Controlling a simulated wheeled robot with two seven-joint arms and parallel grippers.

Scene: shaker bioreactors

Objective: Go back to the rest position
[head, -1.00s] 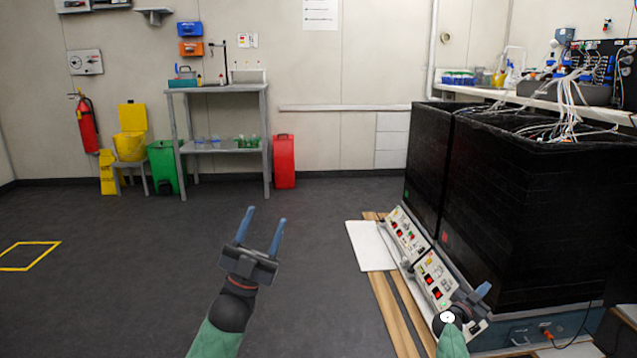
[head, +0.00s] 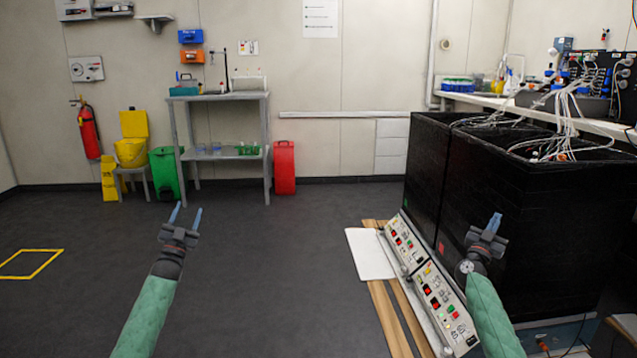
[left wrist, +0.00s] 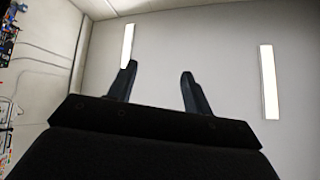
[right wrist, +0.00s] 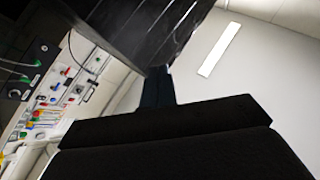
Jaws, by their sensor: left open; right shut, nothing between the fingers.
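My left gripper (head: 185,216) is raised over the open floor at the left of the head view, fingers pointing up and apart, with nothing between them. In the left wrist view its two fingers (left wrist: 158,88) stand apart against the ceiling. My right gripper (head: 494,224) is raised in front of the black shaker bioreactors (head: 540,215), fingers together and empty. In the right wrist view its closed fingers (right wrist: 157,88) point toward a dark box side. I cannot tell the exact gap between the right gripper and the black box.
Control panels (head: 428,285) with red and green buttons slope at the bioreactors' front, close to my right arm. A white board (head: 370,254) lies beside them on wooden strips (head: 391,315). A grey shelf table (head: 221,154) and a red bin (head: 284,167) stand at the back wall. The middle floor is clear.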

